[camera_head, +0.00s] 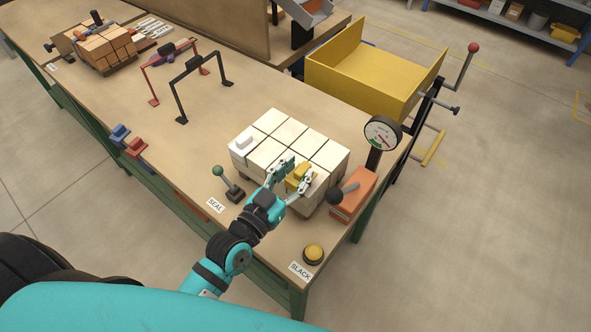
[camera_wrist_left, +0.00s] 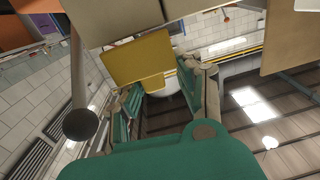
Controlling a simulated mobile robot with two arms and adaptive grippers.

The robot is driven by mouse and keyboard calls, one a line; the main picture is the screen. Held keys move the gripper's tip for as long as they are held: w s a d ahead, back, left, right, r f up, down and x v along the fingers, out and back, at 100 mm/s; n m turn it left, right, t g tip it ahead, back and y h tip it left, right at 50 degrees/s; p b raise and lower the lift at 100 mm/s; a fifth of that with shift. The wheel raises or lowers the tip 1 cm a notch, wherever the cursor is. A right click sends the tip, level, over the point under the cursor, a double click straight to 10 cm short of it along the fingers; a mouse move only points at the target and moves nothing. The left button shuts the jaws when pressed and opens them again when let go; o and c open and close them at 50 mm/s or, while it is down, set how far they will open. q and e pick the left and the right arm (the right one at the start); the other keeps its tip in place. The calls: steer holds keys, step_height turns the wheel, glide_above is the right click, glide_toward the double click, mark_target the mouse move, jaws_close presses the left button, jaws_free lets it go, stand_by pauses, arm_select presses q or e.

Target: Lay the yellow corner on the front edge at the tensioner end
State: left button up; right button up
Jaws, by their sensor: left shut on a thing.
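The yellow corner (camera_head: 299,172) is between the fingers of my left gripper (camera_head: 292,176), which is shut on it. It is at the near right part of the pale brick stack (camera_head: 285,133), by the front edge, at the end beside the gauge. I cannot tell whether it touches the bricks. In the left wrist view the yellow corner (camera_wrist_left: 140,57) shows beyond the fingers of the left gripper (camera_wrist_left: 168,95), below pale brick faces (camera_wrist_left: 110,15). A white corner (camera_head: 243,141) sits on the stack's left front edge. My right gripper is not in view.
A round gauge (camera_head: 382,133) and an orange tensioner (camera_head: 352,194) with a black-knobbed lever (camera_head: 335,196) stand close right of the stack. A green-knobbed lever (camera_head: 229,183) stands at its near left, a yellow button (camera_head: 313,252) at the near table corner. A yellow tray (camera_head: 365,75) lies behind.

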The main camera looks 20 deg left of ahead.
arm_select(q)
steer(key=shift+d+f, duration=0.1)
steer(key=shift+f+b, duration=0.35)
steer(key=shift+f, duration=0.15)
steer(key=o, duration=1.1)
steer(key=shift+o, duration=0.2)
steer(key=shift+r, duration=0.15)
steer(key=shift+r+p, duration=0.35)
steer(key=shift+r, duration=0.1)
steer(key=b+v, duration=0.3)
steer(key=v, duration=0.9)
